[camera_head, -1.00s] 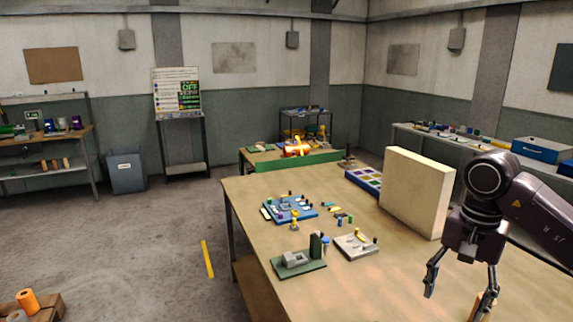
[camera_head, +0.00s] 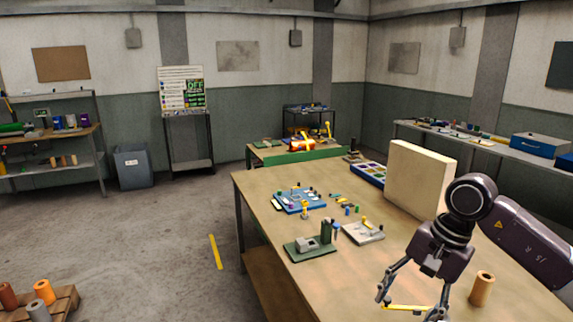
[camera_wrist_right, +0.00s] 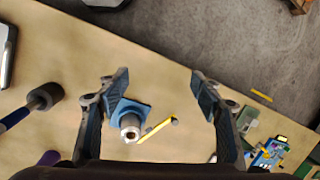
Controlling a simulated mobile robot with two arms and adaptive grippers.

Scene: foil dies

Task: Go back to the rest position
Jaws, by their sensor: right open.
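My right gripper (camera_head: 409,308) comes in from the right in the head view, over the near right part of the workbench (camera_head: 290,262). It is open, with its fingers pointing down. In the right wrist view, the open fingers (camera_wrist_right: 160,78) have nothing between their tips. Below them lie a blue block with a grey cylinder (camera_wrist_right: 130,122) and a thin yellow stick with a dark end (camera_wrist_right: 157,129). The yellow stick also shows behind the fingertips in the head view (camera_head: 408,307). My left gripper is not in view.
A copper-coloured roll (camera_head: 481,289) stands right of the gripper. A cream upright panel (camera_head: 418,178) stands behind it. A green fixture (camera_head: 310,246), a pale plate (camera_head: 363,233) and a blue tray of parts (camera_head: 298,202) lie left. A dark-headed tool (camera_wrist_right: 42,98) shows in the wrist view.

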